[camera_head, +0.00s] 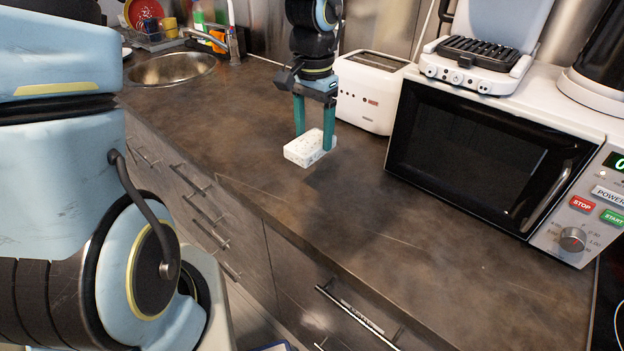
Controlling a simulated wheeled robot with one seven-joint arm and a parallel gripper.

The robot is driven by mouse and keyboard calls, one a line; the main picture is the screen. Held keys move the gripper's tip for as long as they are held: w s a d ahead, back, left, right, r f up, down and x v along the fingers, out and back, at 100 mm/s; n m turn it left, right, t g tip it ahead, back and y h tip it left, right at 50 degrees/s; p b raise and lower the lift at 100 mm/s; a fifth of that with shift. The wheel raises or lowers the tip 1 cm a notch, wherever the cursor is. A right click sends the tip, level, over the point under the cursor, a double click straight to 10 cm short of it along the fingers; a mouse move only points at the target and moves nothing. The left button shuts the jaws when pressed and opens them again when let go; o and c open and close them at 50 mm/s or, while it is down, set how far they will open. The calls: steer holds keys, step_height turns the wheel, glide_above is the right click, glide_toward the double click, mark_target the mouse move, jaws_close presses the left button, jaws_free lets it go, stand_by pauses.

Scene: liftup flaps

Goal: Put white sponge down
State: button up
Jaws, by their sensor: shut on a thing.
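The white sponge (307,149) is a pale, speckled block at the brown countertop, in front of the toaster. My gripper (314,143) points straight down with its two green fingers on either side of the sponge, shut on it. The sponge lies flat and level, at or just above the counter surface (420,240); I cannot tell whether it touches. Part of its back right side is hidden by a finger.
A white toaster (368,92) stands close behind my gripper. A microwave (480,150) with a grill (478,60) on top is to the right. A round sink (172,68) is at the back left. The front middle counter is clear. Drawers (205,205) are below.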

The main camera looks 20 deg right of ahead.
mark_target(313, 182)
step_height(313, 182, down, 9)
steer(key=shift+s+f+p, duration=0.1)
steer(key=shift+f+p, duration=0.1)
steer(key=shift+p, duration=0.4)
steer(key=o, duration=1.1)
steer(key=shift+o, duration=0.2)
steer(key=shift+f, duration=0.3)
step_height(313, 182, up, 11)
steer(key=shift+r+b, duration=0.1)
steer(key=shift+b, duration=0.85)
steer(key=a+n+t, duration=0.1)
steer(key=a+n, duration=1)
steer(key=a, duration=1.5)
steer(key=shift+w+t, duration=0.3)
steer(key=shift+w, duration=0.15)
steer(key=shift+a, duration=0.1)
